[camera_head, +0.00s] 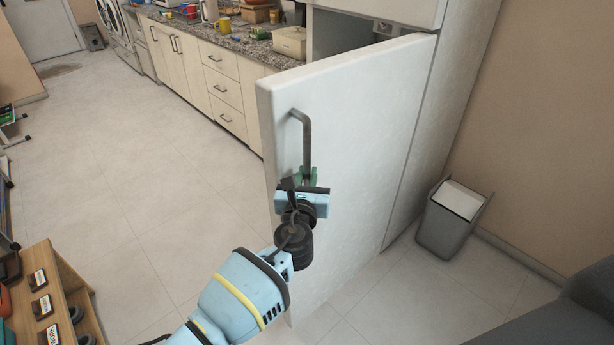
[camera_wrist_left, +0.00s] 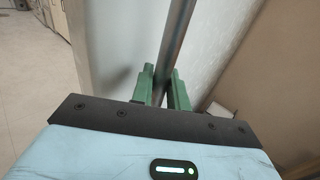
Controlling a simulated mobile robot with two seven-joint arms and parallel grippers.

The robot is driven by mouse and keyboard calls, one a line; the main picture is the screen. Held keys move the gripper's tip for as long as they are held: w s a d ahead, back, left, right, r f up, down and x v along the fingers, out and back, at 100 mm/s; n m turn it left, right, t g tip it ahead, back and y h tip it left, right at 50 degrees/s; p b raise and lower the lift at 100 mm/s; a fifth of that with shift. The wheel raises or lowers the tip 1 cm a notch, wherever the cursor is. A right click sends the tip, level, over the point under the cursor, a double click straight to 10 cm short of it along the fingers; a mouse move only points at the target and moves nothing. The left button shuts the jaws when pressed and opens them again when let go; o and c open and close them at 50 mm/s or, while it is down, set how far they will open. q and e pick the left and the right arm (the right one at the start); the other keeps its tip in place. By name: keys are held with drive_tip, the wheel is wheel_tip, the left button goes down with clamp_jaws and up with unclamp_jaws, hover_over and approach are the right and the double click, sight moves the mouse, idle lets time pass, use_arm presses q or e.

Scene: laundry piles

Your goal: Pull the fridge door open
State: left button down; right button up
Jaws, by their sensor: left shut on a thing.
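The white fridge door (camera_head: 360,150) stands ajar in the head view, swung out from the fridge body (camera_head: 450,110) with a dark gap at its top. A grey bar handle (camera_head: 305,135) is on the door's outer face near its free edge. My left gripper (camera_head: 308,176) is shut on the lower part of this handle. In the left wrist view, the green fingers (camera_wrist_left: 162,88) sit on either side of the handle bar (camera_wrist_left: 176,45), with the door face (camera_wrist_left: 120,50) behind. My right gripper is not in view.
A counter with drawers (camera_head: 225,88) and kitchen items stands beyond the door. A grey bin (camera_head: 452,222) stands by the wall at right. A wooden shelf unit (camera_head: 60,290) is at lower left, a dark grey piece of furniture (camera_head: 565,320) at lower right. The tiled floor (camera_head: 150,190) left of the door is clear.

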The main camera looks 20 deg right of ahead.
use_arm(q)
drive_tip(key=c, duration=1.4)
unclamp_jaws()
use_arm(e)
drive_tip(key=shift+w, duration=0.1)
